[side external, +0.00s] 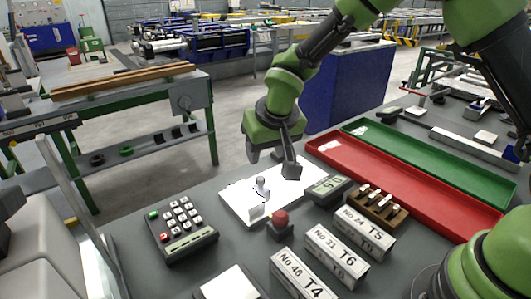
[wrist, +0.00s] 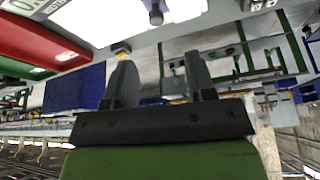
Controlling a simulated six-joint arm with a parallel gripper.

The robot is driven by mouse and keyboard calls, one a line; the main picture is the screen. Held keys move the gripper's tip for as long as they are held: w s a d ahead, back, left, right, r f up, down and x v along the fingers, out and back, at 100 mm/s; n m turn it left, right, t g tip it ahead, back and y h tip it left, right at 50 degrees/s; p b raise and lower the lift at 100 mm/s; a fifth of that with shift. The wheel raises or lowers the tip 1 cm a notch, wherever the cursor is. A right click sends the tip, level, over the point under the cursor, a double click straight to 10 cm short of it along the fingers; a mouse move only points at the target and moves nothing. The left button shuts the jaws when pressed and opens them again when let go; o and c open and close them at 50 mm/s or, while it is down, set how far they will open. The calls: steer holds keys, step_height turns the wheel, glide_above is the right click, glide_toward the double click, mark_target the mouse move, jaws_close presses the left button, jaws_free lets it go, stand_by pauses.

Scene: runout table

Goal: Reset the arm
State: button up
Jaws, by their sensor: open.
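My gripper (side external: 272,162) hangs from my green arm above the far edge of a white sheet (side external: 238,205) on the grey table. Its two dark fingers are apart, with nothing seen between them. In the wrist view my gripper (wrist: 160,82) also shows both fingers spread and empty. A small grey upright piece (side external: 262,187) stands on the white sheet, nearer the camera than my gripper and apart from it. The same piece seems to show at the top of the wrist view (wrist: 156,14).
Near the sheet are a red button (side external: 280,220), a keypad (side external: 182,230), a small display (side external: 328,188) and a wooden rack (side external: 376,206). Labelled blocks such as T6 (side external: 335,255) stand in front. A red tray (side external: 400,185) and green tray (side external: 430,165) lie right.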

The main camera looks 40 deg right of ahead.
steer(key=s+d+r+m, duration=0.1)
steer(key=s+d+r, duration=0.3)
steer(key=r, duration=0.5)
steer(key=s+r+t+y, duration=0.1)
steer(key=s+r, duration=0.1)
steer(key=s, duration=0.4)
steer(key=s+d+r+t+y, duration=0.1)
steer(key=s+r, duration=0.2)
steer(key=s, duration=0.4)
steer(key=s+r+t+y, duration=0.1)
steer(key=s+r, duration=0.1)
steer(key=s, duration=0.5)
steer(key=shift+s+d+r, duration=0.2)
steer(key=shift+r, duration=0.15)
